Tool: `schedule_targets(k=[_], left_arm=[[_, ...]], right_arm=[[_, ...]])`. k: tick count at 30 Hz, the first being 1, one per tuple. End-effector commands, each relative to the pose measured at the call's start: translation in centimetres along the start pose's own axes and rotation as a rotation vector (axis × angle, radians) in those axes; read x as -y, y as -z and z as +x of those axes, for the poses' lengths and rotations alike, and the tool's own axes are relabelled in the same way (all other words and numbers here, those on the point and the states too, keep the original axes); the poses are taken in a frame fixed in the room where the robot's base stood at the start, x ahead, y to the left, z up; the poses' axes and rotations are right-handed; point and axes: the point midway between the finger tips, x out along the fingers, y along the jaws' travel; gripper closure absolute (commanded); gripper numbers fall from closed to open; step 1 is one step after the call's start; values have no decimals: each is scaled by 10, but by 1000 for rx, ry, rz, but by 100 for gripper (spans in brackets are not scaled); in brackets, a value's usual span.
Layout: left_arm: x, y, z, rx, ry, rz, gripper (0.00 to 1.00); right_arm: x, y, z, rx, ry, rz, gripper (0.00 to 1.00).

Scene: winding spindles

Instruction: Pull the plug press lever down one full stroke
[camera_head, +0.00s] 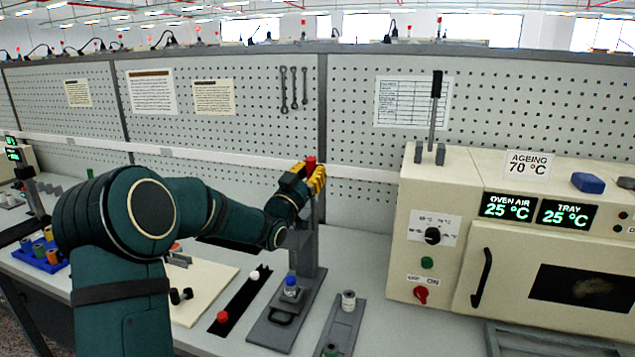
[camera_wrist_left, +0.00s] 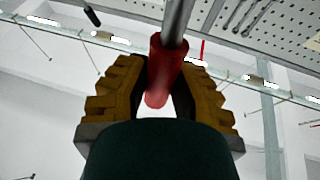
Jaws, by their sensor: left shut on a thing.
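The plug press (camera_head: 304,245) is a grey upright column on a dark base, standing near the middle of the bench. Its lever has a red grip (camera_head: 311,162), high at the top of the column. My left gripper (camera_head: 309,178), with yellow fingers, is shut on the red grip. In the left wrist view the red grip (camera_wrist_left: 156,72) on a metal rod (camera_wrist_left: 176,20) lies between the two ribbed yellow fingers. A small blue-and-white item (camera_head: 290,286) sits on the press base, below the column. My right gripper is not in view.
A cream oven (camera_head: 455,240) stands to the right of the press. A grey strip (camera_head: 343,325) holding a small vial lies between them. A black strip (camera_head: 240,300) with a red cap and a cream board (camera_head: 205,290) lie to the left. A pegboard (camera_head: 230,115) rises behind.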

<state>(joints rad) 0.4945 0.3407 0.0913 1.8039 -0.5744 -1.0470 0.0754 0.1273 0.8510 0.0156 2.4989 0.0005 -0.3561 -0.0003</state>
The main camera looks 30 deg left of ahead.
Motion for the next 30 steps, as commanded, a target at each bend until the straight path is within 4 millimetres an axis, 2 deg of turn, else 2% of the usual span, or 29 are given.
schedule_targets(k=[5, 30], left_arm=[[0, 0, 1, 4, -1, -1, 100], [5, -7, 27, 156, 6, -29, 100]], right_arm=[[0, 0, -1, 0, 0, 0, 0], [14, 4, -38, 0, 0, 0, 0]])
